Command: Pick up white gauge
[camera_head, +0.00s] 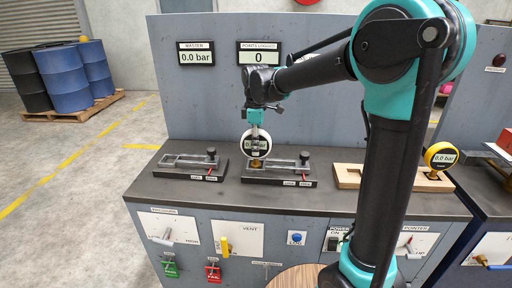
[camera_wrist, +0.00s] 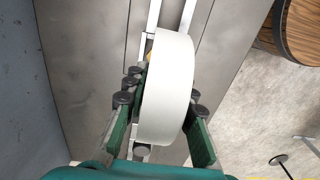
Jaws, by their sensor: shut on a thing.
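The white gauge (camera_head: 257,143) has a round white body and a display reading 0.0 bar. It is upright at the second black fixture (camera_head: 280,171) on the bench, with its brass lower end at the fixture; I cannot tell whether they touch. My gripper (camera_head: 254,119) reaches down onto the gauge from above. In the wrist view my gripper (camera_wrist: 160,108) has its dark-padded fingers on both sides of the white gauge (camera_wrist: 168,85), shut on it. The fixture below is partly hidden by the gauge.
Another black fixture (camera_head: 190,165) stands to the left on the bench. A wooden tray (camera_head: 347,176) and a yellow gauge (camera_head: 440,156) are to the right, partly behind my arm. A grey back panel (camera_head: 205,105) with displays rises behind. Labelled controls line the bench front.

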